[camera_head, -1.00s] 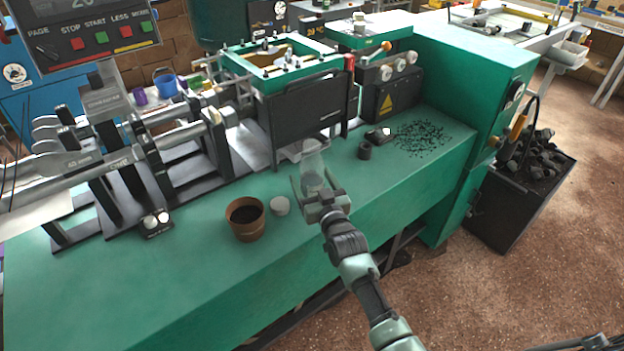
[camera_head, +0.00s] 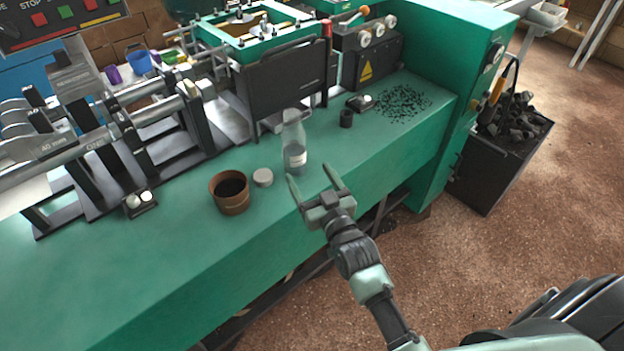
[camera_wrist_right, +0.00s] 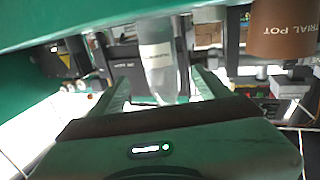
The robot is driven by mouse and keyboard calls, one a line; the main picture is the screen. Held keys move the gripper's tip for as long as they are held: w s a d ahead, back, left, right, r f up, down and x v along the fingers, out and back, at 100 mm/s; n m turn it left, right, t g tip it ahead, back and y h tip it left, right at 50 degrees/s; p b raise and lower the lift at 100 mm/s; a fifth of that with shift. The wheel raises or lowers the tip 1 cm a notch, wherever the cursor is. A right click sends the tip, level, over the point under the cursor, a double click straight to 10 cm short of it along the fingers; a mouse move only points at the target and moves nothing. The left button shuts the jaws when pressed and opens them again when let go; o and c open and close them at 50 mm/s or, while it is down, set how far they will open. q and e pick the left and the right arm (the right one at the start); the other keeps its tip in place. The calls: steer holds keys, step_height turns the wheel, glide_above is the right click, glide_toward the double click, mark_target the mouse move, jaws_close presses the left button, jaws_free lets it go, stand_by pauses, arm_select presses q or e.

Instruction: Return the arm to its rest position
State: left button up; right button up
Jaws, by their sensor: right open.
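My right gripper (camera_head: 318,191) is open and empty in the head view, just in front of the clear bottle. The clear bottle (camera_head: 294,145) stands upright on the green bench, with a pale label and grey contents low down; it is apart from the fingers. In the right wrist view the bottle (camera_wrist_right: 157,60) shows beyond the fingers of my right gripper (camera_wrist_right: 160,88). My left gripper is not in view.
A brown pot (camera_head: 231,195) with dark contents and a small grey lid (camera_head: 263,177) stand left of the bottle on the green bench (camera_head: 150,260). A coal bin (camera_head: 500,150) stands on the floor.

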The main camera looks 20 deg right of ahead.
steer(key=shift+s, duration=0.5)
steer(key=s+f+n+g, duration=0.1)
steer(key=s+f+g, duration=0.3)
steer(key=s, duration=0.6)
steer(key=s+f+g, duration=0.2)
steer(key=s+g, duration=0.3)
steer(key=s, duration=0.4)
steer(key=s+f+n+g, duration=0.1)
steer(key=s+f+g, duration=0.3)
steer(key=s, duration=0.6)
steer(key=s+f+g, duration=0.3)
steer(key=f, duration=2.4)
steer(key=s+d+f+g, duration=0.1)
steer(key=s+d+f, duration=0.2)
steer(key=s+f, duration=1.1)
steer(key=shift+s+f+h, duration=0.3)
steer(key=shift+s, duration=0.9)
